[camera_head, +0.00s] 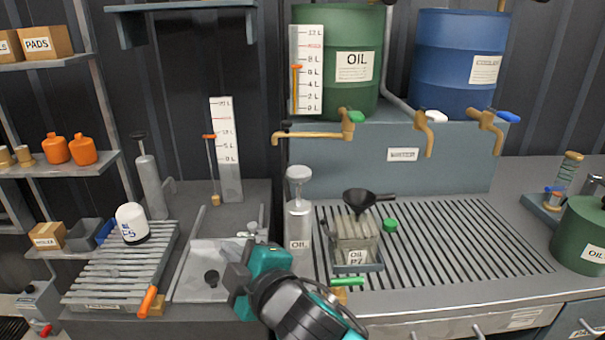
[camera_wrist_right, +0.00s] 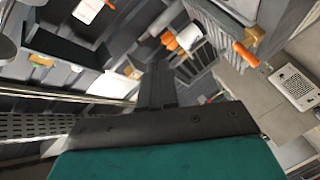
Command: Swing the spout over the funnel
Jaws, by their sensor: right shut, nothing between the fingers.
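The brass spout (camera_head: 312,135) on the green-handled tap (camera_head: 350,117) below the green OIL drum points left, with its bent free end well left of the funnel. The black funnel (camera_head: 360,199) sits in the top of a clear jug (camera_head: 355,240) labelled OIL on the slatted bench. My right gripper (camera_head: 236,281) is shut and empty, low over the grey sink plate, left of the jug and well below the spout. In the right wrist view its dark jaw part (camera_wrist_right: 165,122) fills the lower middle. The spout and funnel cannot be made out there. My left gripper is not in view.
Two more brass taps (camera_head: 425,130) sit under the blue drum (camera_head: 458,60). A green can (camera_head: 582,240) is at far right.

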